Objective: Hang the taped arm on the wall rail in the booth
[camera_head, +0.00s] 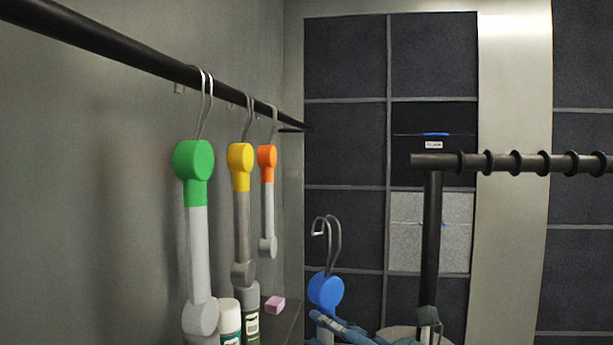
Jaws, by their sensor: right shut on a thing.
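A blue-headed arm (326,292) with a double metal hook (332,245) on top stands upright at the lower middle. My right gripper (332,324) is shut on it just below the blue head; its lower part is cut off by the frame edge. The black wall rail (130,48) runs along the left wall. Arms with a green head (193,160), a yellow head (240,160) and an orange head (267,158) hang from it by hooks. The held arm's hook is apart from the rail, to its right and lower. My left gripper is not in view.
Bottles, one with a white cap (229,318), and a pink block (275,304) are below the hanging arms. A black post (431,240) carries a ridged horizontal bar (530,162) at the right. The wall rail is free past the orange-headed arm.

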